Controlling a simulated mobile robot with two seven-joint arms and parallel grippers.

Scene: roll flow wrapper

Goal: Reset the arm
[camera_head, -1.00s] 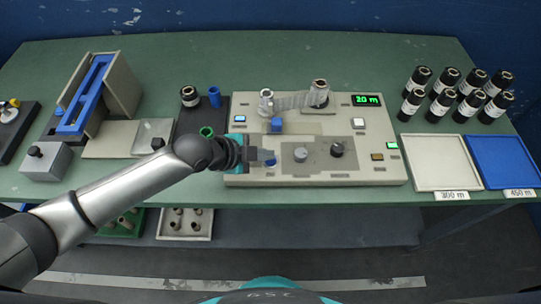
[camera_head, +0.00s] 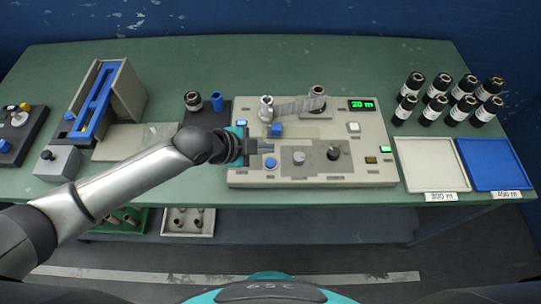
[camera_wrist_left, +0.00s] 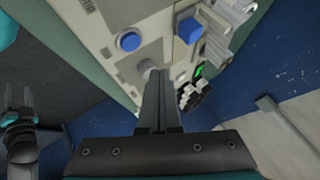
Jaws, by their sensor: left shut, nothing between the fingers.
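My left gripper (camera_head: 268,147) is in the head view, over the left part of the beige machine panel (camera_head: 310,184). Its fingers are shut with nothing between them; they also show in the left wrist view (camera_wrist_left: 159,78). A blue round button (camera_head: 270,163) lies just below the fingertips in the head view, and it is clear of them in the wrist view (camera_wrist_left: 129,41). A dark two-fingered gripper, seemingly my right one (camera_wrist_left: 18,100), shows at the left edge of the wrist view; its opening is unclear.
The panel carries a roll strip between two posts (camera_head: 292,107), knobs (camera_head: 333,153) and a green "20 m" display (camera_head: 361,105). A blue-railed fixture (camera_head: 92,105) stands left.

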